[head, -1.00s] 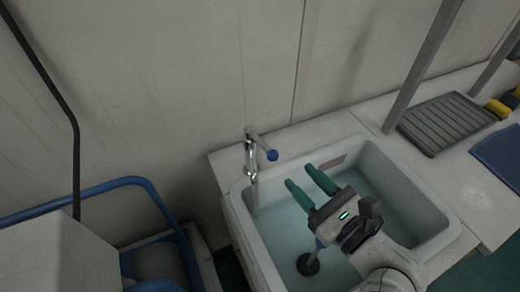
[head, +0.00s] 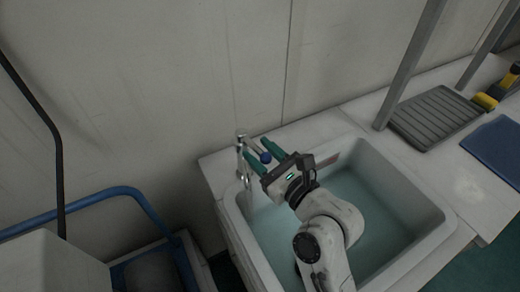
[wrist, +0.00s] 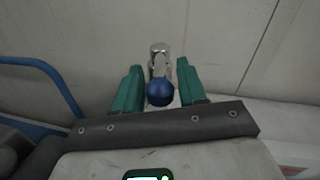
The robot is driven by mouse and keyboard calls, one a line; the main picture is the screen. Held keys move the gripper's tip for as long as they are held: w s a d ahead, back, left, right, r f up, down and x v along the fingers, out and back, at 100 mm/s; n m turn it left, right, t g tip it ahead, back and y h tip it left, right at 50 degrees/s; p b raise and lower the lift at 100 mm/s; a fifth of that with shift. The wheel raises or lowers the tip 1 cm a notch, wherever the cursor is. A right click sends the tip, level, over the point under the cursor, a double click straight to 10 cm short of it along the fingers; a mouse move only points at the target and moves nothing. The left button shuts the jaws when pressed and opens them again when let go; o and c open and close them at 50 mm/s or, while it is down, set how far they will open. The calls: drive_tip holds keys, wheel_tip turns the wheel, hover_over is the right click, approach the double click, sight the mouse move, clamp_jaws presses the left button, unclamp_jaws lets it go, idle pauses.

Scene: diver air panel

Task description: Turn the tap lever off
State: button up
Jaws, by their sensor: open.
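The chrome tap (head: 242,160) stands at the back left corner of the sink, and a stream of water shows below its spout. Its lever ends in a blue knob (head: 265,157) that points out to the right. My gripper (head: 257,152) has green fingers and is open beside the tap. In the wrist view, the blue knob (wrist: 160,92) and the chrome lever lie between the two green fingers of my gripper (wrist: 160,85), with gaps on both sides. The tap body (wrist: 160,50) is beyond the knob. Whether a finger touches the lever cannot be told.
The white sink (head: 425,185) holds bluish water. A grey ribbed drainer (head: 437,120), a blue board (head: 497,150) and a yellow item (head: 487,101) are on the counter to the right. Blue tubing (head: 85,198) stands at left. The wall is close behind the tap.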

drive_tip(key=shift+w+a, duration=0.2)
drive_tip(key=shift+c, duration=0.4)
clamp_jaws()
